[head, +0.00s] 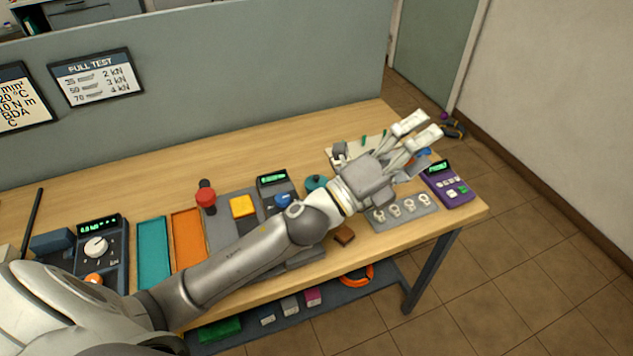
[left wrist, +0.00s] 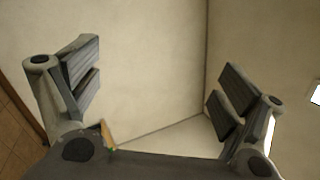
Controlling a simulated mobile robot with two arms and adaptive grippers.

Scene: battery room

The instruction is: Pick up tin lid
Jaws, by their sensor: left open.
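My left gripper (head: 418,129) reaches over the right end of the workbench (head: 290,138). It is open, its two pale fingertips apart and pointing to the upper right. In the left wrist view its fingers (left wrist: 160,88) are spread wide with nothing between them, facing a bare wall. A small round teal piece with a raised knob (head: 316,182) sits on the bench left of my wrist; it may be the tin lid, but I cannot tell for sure. My gripper is well to the right of it and not touching it. My right gripper is not in view.
My forearm covers part of the bench middle. A purple meter (head: 449,184), a grey plate with pale ring pieces (head: 403,209) and a brown block (head: 344,235) lie near the right end. Teal (head: 153,252) and orange (head: 187,238) trays lie left. The bench's back strip is clear.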

